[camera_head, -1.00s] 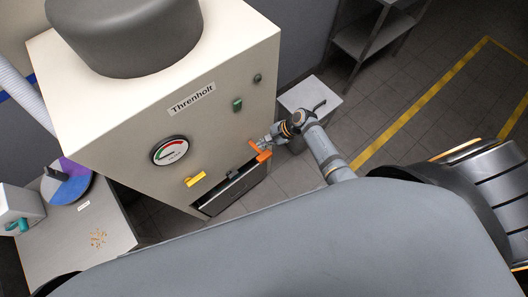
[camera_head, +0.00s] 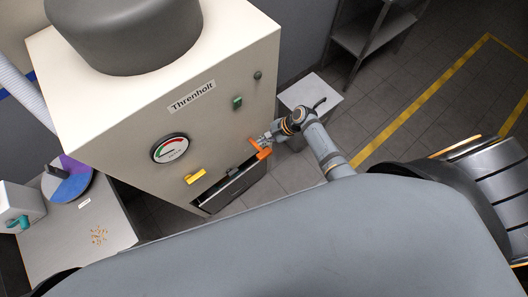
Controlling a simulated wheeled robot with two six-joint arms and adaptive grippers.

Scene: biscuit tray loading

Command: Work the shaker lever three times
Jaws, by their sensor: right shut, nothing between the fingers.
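The tall cream machine labelled Threnholt (camera_head: 215,120) stands in front of me. An orange lever (camera_head: 262,153) sticks out low on its front face, near the right edge. I take it as the shaker lever. My right gripper (camera_head: 265,141) is at the lever, its fingers shut with nothing between them. It is small in view, and I cannot tell whether it touches the lever. My left gripper is out of view.
A yellow handle (camera_head: 194,177) and a round gauge (camera_head: 170,149) are on the machine's front. A dark drawer (camera_head: 232,189) lies below the lever. A grey box (camera_head: 318,91) stands behind my right arm. A side table (camera_head: 120,232) with crumbs is at left.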

